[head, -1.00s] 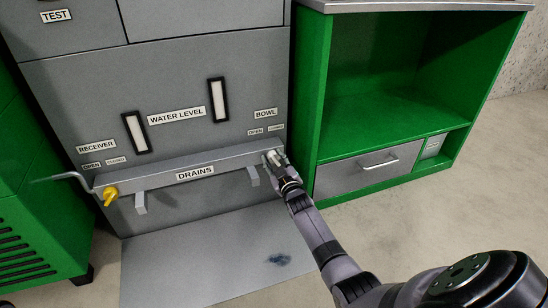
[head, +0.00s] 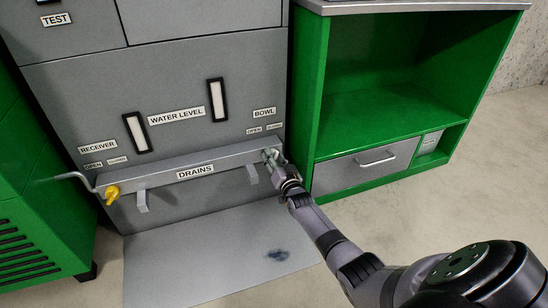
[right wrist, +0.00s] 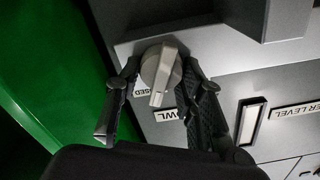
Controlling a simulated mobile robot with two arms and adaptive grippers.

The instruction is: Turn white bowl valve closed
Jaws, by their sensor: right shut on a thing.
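The white bowl valve (right wrist: 158,72) is a pale knob with a raised handle, on the right end of the grey drains bar (head: 150,178), below the BOWL label (head: 264,112). My right gripper (head: 271,157) is at this end of the bar and largely covers the valve in the head view. In the right wrist view its two black fingers (right wrist: 162,78) stand on either side of the knob, shut on it. The handle points down toward the palm in that view. Part of a CLOSED label shows beside the knob. My left gripper is not in view.
A yellow valve (head: 111,193) sits at the bar's left end, by the RECEIVER label (head: 97,147). A green cabinet (head: 309,110) with a drawer (head: 362,168) stands just right of the gripper. A stained grey plate (head: 180,265) lies on the floor below.

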